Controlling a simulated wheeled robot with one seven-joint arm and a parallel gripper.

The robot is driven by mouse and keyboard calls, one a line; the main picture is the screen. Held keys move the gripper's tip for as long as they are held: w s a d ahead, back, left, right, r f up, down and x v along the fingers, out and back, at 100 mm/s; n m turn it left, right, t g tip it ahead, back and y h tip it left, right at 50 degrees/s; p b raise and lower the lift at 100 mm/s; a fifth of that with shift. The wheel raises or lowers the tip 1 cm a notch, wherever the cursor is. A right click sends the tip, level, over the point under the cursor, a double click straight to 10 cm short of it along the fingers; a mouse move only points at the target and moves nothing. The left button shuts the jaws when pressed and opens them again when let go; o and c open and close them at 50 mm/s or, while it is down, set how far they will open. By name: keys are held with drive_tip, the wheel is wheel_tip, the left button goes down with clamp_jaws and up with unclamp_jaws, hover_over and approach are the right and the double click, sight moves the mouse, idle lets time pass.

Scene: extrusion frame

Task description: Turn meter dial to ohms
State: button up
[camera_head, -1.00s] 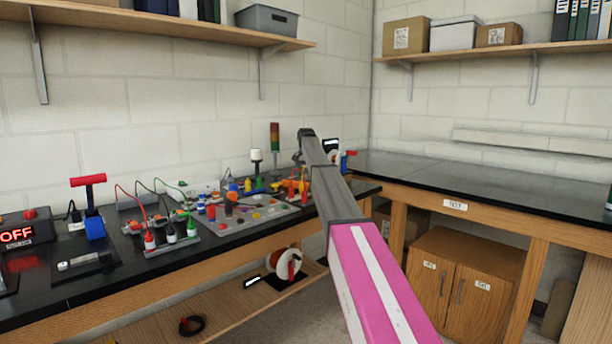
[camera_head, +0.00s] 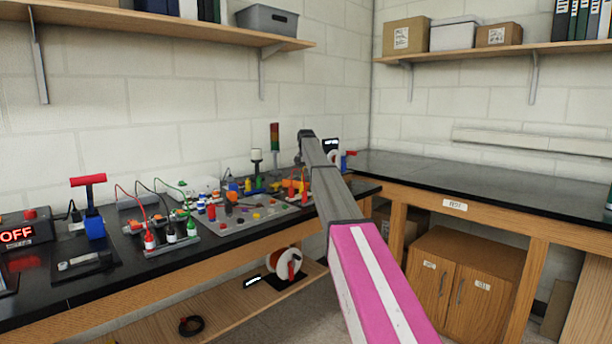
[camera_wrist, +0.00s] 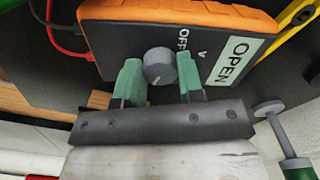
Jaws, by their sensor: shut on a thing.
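The meter (camera_wrist: 112,38) is a dark box with an orange edge, seen close in the wrist view. Its pale screen (camera_wrist: 234,60) reads OPEN. The grey round dial (camera_wrist: 158,62) has a pale mark pointing towards the lower left of the picture. In the head view my arm reaches to the back of the bench and hides the gripper and dial.
A red lead (camera_wrist: 62,38) and a black lead run beside the meter. A green-handled part (camera_wrist: 294,155) lies close to the gripper's right. The bench left of my arm is crowded with a grey component board (camera_head: 246,220). The right bench (camera_head: 450,178) is mostly clear.

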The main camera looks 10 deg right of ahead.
sight(306, 175)
drive_tip(key=n, duration=1)
drive_tip(key=shift+n, duration=0.4)
idle(0.4)
drive_tip(key=o, duration=0.9)
drive_tip(key=shift+o, duration=0.2)
drive_tip(key=shift+r, duration=0.15)
wheel_tip(306, 175, up, 11)
drive_tip(key=shift+f, duration=0.2)
